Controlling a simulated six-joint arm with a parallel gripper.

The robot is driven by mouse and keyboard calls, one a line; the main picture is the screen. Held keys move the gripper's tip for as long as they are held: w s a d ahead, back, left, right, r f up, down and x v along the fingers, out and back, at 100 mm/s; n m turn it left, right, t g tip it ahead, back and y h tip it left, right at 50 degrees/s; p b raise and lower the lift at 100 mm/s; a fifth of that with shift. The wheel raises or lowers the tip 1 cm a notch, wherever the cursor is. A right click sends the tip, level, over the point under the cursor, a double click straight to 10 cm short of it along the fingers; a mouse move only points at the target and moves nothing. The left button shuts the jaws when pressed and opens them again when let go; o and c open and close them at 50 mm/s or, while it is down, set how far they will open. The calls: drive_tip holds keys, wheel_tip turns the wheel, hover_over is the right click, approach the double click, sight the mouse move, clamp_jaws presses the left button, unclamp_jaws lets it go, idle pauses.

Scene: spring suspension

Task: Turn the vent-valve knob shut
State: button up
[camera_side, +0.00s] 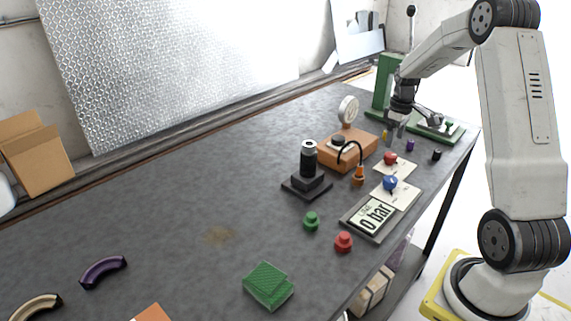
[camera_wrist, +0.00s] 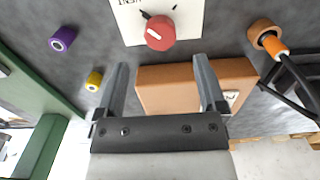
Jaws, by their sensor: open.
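A red knob (camera_side: 390,158) sits on a white plate (camera_side: 404,170) near the table's right side. In the wrist view the red knob (camera_wrist: 160,32) has a pale pointer mark, and its plate (camera_wrist: 189,18) carries partly cut-off upside-down lettering that seems to read VENT. A blue knob (camera_side: 390,183) sits on a second white plate (camera_side: 408,196) in front of it. My gripper (camera_side: 395,140) is open and empty, above the table behind the red knob. In the wrist view my gripper's fingers (camera_wrist: 162,78) are spread, short of the red knob and not touching it.
A green press (camera_side: 385,85) stands behind. Purple (camera_side: 410,145) and black (camera_side: 436,154) small cylinders lie nearby. A 0 bar display (camera_side: 374,216) lies in front.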

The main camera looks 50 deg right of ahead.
sight(391, 155)
drive_tip(key=shift+f, duration=3.45)
clamp_jaws()
